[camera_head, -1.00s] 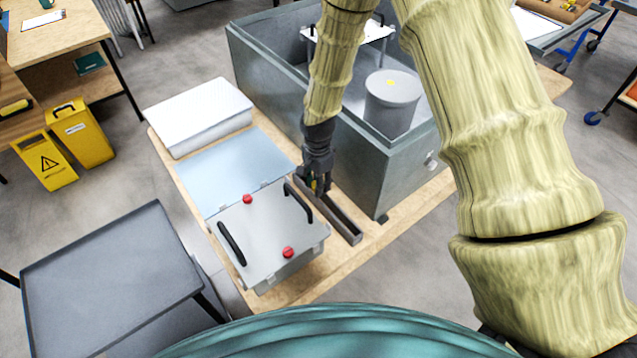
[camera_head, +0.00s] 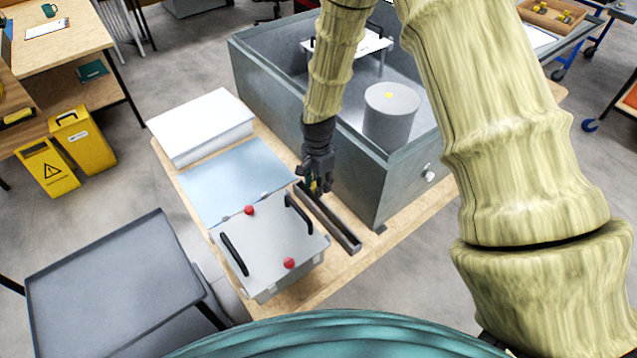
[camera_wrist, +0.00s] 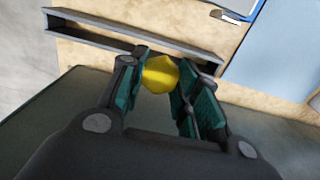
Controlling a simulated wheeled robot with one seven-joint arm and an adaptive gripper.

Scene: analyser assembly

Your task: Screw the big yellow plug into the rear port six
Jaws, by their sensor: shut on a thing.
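My gripper (camera_head: 315,186) is shut on the yellow plug (camera_wrist: 160,74), which sits between its teal-lined fingers (camera_wrist: 165,95) in the wrist view. In the head view only a speck of yellow shows at the fingertips. The gripper is above a long grey channel (camera_head: 335,222) on the wooden table, beside the big grey open-topped housing (camera_head: 262,80). I cannot make out the rear port six or any port numbers. A small white fitting (camera_head: 428,177) is on the housing's near right wall.
A grey lidded box (camera_head: 265,245) with black handles and two red knobs stands at the table's front. A light blue panel (camera_head: 225,180) and a white block (camera_head: 200,125) lie behind it. A grey cylinder with a yellow spot (camera_head: 390,110) stands inside the housing. A dark cart (camera_head: 115,280) is at left.

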